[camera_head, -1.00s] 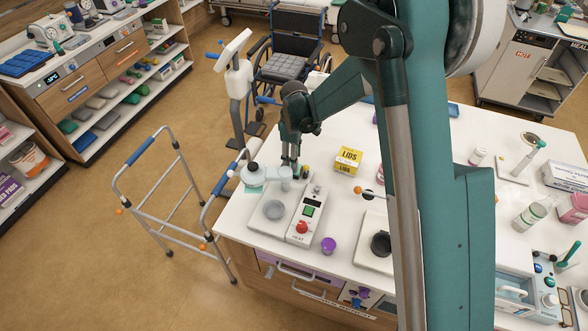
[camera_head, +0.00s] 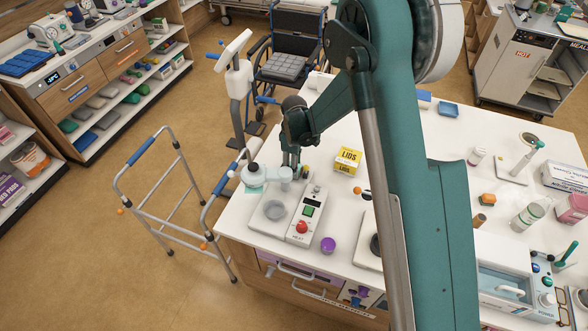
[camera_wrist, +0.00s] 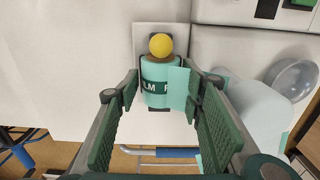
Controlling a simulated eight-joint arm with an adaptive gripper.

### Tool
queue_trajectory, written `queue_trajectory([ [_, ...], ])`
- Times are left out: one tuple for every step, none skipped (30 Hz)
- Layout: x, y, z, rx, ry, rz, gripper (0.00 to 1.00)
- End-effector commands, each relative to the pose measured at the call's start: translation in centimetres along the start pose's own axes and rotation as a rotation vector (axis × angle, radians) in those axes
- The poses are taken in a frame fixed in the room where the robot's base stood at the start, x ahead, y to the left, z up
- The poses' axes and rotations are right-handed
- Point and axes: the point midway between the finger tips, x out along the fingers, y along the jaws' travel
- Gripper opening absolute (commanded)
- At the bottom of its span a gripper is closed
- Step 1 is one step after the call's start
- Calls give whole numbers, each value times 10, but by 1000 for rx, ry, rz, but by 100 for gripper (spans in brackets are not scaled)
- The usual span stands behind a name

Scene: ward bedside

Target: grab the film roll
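The film roll (camera_wrist: 156,86) is a teal cylinder with a dark green label band partly reading "LM". It shows in the upper middle of the wrist view, with a yellow ball (camera_wrist: 160,45) at its far end. My gripper (camera_wrist: 162,92) is open, with one green finger on each side of the roll; I cannot tell whether either touches it. In the head view my gripper (camera_head: 291,160) points down at the counter's far left edge, behind the white heating device. I cannot make out the roll there.
The heating device (camera_head: 304,226) with a red knob stands in front of my gripper, and a round white vessel (camera_head: 254,176) beside it. A yellow LIDS box (camera_head: 347,160) is to the right. A walking frame (camera_head: 160,190) stands on the floor at left.

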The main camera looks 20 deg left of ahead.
Motion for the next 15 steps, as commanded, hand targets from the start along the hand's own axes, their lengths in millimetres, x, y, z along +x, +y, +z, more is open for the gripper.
queue_trajectory([
  [0, 0, 0, 0, 0, 0, 38],
  [0, 0, 0, 0, 0, 0, 38],
  [0, 0, 0, 0, 0, 0, 38],
  [0, 0, 0, 0, 0, 0, 38],
  [0, 0, 0, 0, 0, 0, 38],
  [0, 0, 0, 0, 0, 0, 38],
  [0, 0, 0, 0, 0, 0, 38],
  [0, 0, 0, 0, 0, 0, 38],
  [0, 0, 0, 0, 0, 0, 38],
  [0, 0, 0, 0, 0, 0, 38],
  [0, 0, 0, 0, 0, 0, 38],
  [0, 0, 0, 0, 0, 0, 37],
  [0, 0, 0, 0, 0, 0, 33],
  [0, 0, 0, 0, 0, 0, 29],
  [0, 0, 0, 0, 0, 0, 24],
])
